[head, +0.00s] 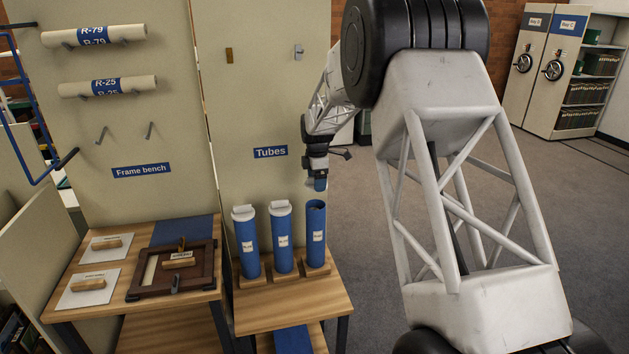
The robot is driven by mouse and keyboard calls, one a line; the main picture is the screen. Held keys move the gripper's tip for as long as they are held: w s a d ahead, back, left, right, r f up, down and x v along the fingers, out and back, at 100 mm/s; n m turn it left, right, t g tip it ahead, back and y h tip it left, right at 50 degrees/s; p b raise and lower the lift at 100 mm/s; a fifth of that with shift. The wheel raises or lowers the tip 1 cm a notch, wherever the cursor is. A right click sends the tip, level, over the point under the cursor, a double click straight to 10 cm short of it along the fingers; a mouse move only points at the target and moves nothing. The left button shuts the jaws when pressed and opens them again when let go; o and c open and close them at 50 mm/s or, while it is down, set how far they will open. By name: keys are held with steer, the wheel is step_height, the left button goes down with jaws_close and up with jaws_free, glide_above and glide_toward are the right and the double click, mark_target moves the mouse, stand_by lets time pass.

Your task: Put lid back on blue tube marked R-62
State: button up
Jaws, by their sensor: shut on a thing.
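Three blue tubes stand upright in a wooden rack on the right-hand bench. The left tube (248,253) and middle tube (281,250) have pale lids on. The right tube (316,258) has a dark open top and no lid. Each tube has a small white label, too small to read, so I cannot tell which is R-62. The fingers are small and partly dark here.
A panel marked Tubes (270,152) stands behind the rack. To the left, the frame bench holds a dark wooden frame (142,280) and white sheets with wooden blocks. Rolled tubes (94,35) hang above. Open floor (585,210) lies to the right.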

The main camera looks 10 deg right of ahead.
steer(key=shift+f, duration=0.25)
steer(key=shift+f, duration=2.95)
steer(key=shift+f, duration=0.15)
stand_by(0.6)
steer(key=o, duration=0.7)
steer(key=shift+o, duration=0.2)
steer(key=shift+r, duration=3.5)
